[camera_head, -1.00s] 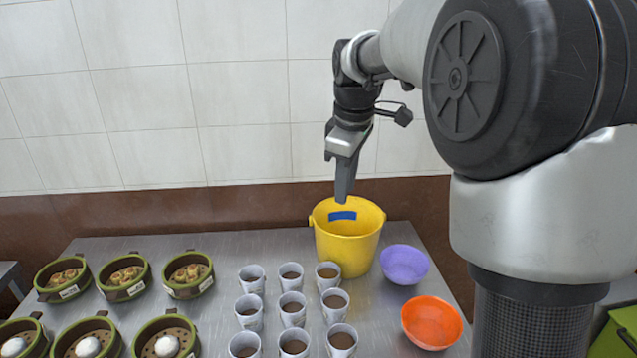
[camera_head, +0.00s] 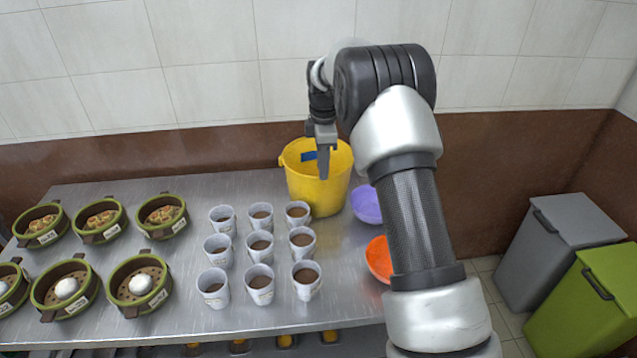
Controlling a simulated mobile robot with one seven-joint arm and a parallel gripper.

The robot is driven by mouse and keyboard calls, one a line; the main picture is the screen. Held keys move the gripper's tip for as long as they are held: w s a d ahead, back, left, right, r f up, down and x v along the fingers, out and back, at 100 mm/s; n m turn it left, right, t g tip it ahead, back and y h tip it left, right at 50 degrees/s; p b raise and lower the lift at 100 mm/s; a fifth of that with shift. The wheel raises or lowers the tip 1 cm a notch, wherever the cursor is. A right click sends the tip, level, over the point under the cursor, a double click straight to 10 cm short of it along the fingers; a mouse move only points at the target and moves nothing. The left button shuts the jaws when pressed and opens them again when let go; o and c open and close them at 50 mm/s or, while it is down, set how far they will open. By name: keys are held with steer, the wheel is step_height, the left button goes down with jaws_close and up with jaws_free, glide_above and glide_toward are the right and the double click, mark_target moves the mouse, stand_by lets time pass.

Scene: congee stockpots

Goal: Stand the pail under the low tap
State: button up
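A yellow pail (camera_head: 313,197) stands upright at the back right of the steel table, near the wall. A blue patch (camera_head: 308,156) shows in its opening. My gripper (camera_head: 323,172) points down at the pail, its fingertips overlapping the opening near the front rim. I cannot tell whether they are inside the pail, above it or touching it. The fingers show edge-on as one dark shape, so their gap is hidden. No tap is in view.
Several cups (camera_head: 260,245) stand left of the pail, with green-rimmed baskets (camera_head: 160,216) farther left. A purple bowl (camera_head: 365,204) and an orange bowl (camera_head: 379,259), partly behind my arm, are to the right. Grey (camera_head: 560,240) and green (camera_head: 585,310) bins stand on the floor.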

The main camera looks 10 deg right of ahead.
mark_target(322, 194)
steer(key=f, duration=0.9)
steer(key=shift+w+f, duration=0.1)
steer(key=shift+w, duration=0.2)
jaws_close()
stand_by(1.1)
